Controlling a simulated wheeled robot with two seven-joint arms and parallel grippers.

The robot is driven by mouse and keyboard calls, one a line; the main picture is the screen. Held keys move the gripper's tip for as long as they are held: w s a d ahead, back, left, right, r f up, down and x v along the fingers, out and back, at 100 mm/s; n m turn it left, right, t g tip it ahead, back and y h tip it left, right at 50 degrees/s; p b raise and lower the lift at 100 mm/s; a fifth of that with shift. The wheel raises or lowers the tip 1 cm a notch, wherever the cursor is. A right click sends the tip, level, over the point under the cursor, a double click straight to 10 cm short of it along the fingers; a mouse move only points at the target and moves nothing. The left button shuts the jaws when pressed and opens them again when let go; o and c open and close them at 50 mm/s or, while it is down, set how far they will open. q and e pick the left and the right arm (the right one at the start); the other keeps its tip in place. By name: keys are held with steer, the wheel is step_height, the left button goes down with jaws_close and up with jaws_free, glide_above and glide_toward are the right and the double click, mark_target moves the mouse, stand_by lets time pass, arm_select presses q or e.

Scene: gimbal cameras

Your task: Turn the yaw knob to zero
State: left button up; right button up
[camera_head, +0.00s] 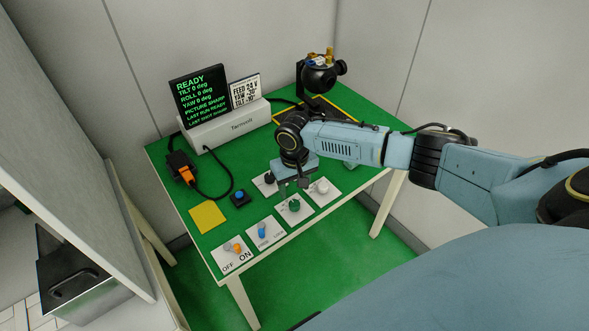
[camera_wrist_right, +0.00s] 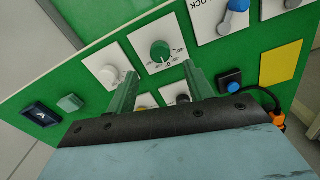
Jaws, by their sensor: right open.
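The panel on the green table (camera_head: 180,155) has a green knob (camera_head: 294,205), a white knob (camera_head: 322,187) and a black knob (camera_head: 269,178) on white plates. I cannot read which one is marked yaw. The screen (camera_head: 198,97) reads tilt, roll and yaw 0 deg. My right gripper (camera_head: 293,187) points down among these knobs, open and empty. In the right wrist view the green knob (camera_wrist_right: 160,51) lies just beyond the open fingers (camera_wrist_right: 160,68). The white knob (camera_wrist_right: 108,73) is left of them, and the black knob (camera_wrist_right: 183,98) shows partly between them. My left gripper is out of view.
A gimbal camera (camera_head: 318,76) stands at the back right. Nearby are a label card (camera_head: 245,91), an orange connector (camera_head: 185,173) with a cable, a blue button (camera_head: 239,195), a yellow pad (camera_head: 207,217), a blue switch (camera_head: 262,230) and an orange on-off switch (camera_head: 236,247).

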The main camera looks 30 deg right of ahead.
step_height(320, 180, up, 7)
steer(key=shift+f, duration=0.15)
stand_by(0.5)
